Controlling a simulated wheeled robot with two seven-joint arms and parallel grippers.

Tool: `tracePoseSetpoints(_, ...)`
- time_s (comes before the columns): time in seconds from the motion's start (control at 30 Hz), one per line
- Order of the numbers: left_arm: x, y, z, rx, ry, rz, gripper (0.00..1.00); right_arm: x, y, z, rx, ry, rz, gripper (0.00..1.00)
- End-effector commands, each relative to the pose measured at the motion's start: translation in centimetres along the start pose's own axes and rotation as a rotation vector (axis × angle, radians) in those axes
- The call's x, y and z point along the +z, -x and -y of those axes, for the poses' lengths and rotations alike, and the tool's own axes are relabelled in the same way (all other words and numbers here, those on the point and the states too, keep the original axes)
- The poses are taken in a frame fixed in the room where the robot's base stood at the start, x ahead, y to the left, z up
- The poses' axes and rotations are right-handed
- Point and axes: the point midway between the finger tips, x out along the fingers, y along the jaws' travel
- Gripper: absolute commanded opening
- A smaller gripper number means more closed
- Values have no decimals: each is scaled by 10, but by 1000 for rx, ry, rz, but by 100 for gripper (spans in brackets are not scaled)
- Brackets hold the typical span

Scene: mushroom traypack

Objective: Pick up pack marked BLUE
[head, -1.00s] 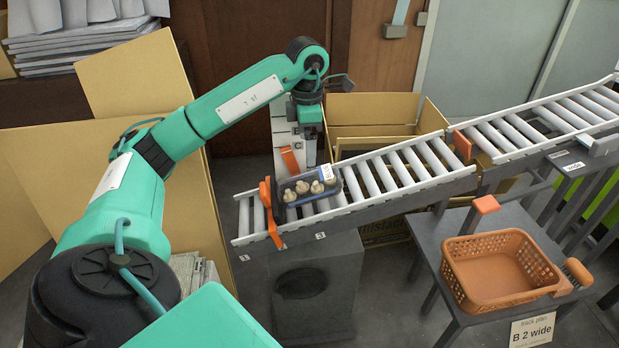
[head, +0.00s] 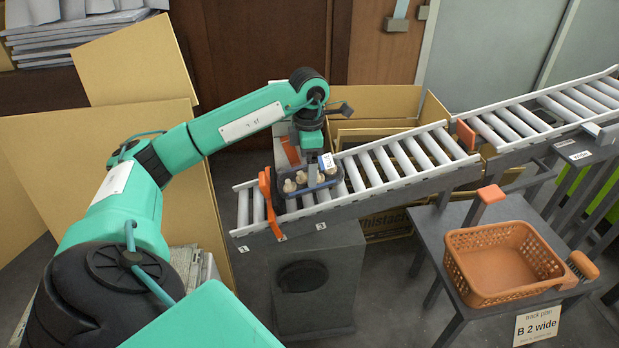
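A small dark blue pack of mushrooms (head: 305,186) with a white label lies at the lower left end of the roller conveyor (head: 383,170), beside an orange stop (head: 266,190). Any marking on its label is too small to read. My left gripper (head: 312,160) points down just over the far side of the pack. Its fingers are small and partly hidden, so I cannot tell whether they are open or shut, or touching the pack. My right gripper is not in view.
An orange basket (head: 466,240) stands on a grey table at the right, with a "B 2 wide" card (head: 538,324) on its front. An orange gate (head: 466,135) crosses the conveyor higher up. Open cardboard boxes (head: 433,112) stand behind.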

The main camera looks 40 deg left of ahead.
Motion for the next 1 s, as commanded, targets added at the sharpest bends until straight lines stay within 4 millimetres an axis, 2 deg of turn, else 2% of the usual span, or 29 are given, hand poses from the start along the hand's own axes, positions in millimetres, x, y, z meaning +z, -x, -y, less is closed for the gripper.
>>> tracePoseSetpoints(0.03, 1, -14, 0, -3, 0, -1, 92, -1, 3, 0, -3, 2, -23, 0)
tracePoseSetpoints(0.1, 2, -27, -2, -2, 0, -2, 92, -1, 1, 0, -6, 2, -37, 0)
tracePoseSetpoints(0.23, 2, -38, -2, 0, 1, 0, 92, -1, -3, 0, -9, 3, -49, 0)
tracePoseSetpoints(0.47, 2, -38, -2, 0, 1, 0, 90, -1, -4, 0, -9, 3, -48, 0)
tracePoseSetpoints(0.63, 2, -38, -2, 0, 1, 0, 58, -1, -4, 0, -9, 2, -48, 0)
tracePoseSetpoints(1.0, 2, -32, -2, 1, 1, 0, 58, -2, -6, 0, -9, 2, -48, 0)
